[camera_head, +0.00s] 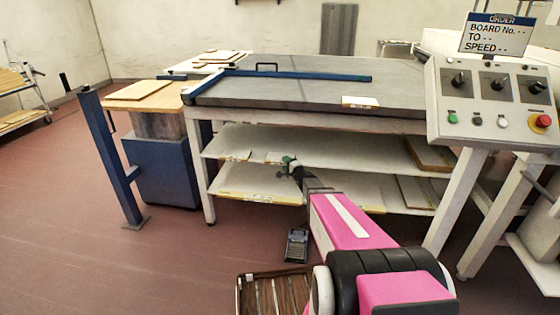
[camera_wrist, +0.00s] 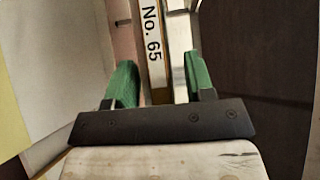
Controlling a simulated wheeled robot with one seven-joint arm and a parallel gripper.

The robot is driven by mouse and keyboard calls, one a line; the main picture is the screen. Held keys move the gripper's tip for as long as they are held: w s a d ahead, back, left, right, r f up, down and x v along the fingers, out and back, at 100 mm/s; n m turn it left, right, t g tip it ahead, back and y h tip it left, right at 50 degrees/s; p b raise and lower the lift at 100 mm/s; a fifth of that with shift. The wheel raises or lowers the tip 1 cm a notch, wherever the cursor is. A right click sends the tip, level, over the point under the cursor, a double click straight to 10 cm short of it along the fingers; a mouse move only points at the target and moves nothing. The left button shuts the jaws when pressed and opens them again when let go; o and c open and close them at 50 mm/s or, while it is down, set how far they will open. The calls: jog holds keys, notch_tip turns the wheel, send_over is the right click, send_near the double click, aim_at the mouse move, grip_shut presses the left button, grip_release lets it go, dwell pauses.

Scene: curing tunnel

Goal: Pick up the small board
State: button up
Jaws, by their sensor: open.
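My gripper (camera_head: 290,163) reaches into the shelving under the grey conveyor table, at the front of the upper shelf. In the wrist view its two green fingers (camera_wrist: 160,84) are apart. A narrow board edge with the label "No. 65" (camera_wrist: 153,40) lies between them, with a gap showing on the right side; whether the left finger touches it is unclear. In the head view my gripper and arm hide part of the shelf front, so this board's full shape cannot be told.
The lower shelf (camera_head: 325,187) holds boards with yellow-labelled front edges. More boards (camera_head: 430,153) lie at the right. A control panel (camera_head: 490,95) stands at right, a blue post (camera_head: 112,150) at left. A dark device (camera_head: 297,245) is low in front. Red floor is clear at left.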

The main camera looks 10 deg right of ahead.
jog(key=shift+w+a, duration=0.1)
jog(key=shift+w, duration=0.1)
jog(key=shift+c, duration=0.3)
grip_shut()
jog(key=shift+r, duration=0.5)
jog(key=s+a+r, duration=0.6)
jog(key=a+r, duration=0.4)
jog(key=shift+s, duration=0.1)
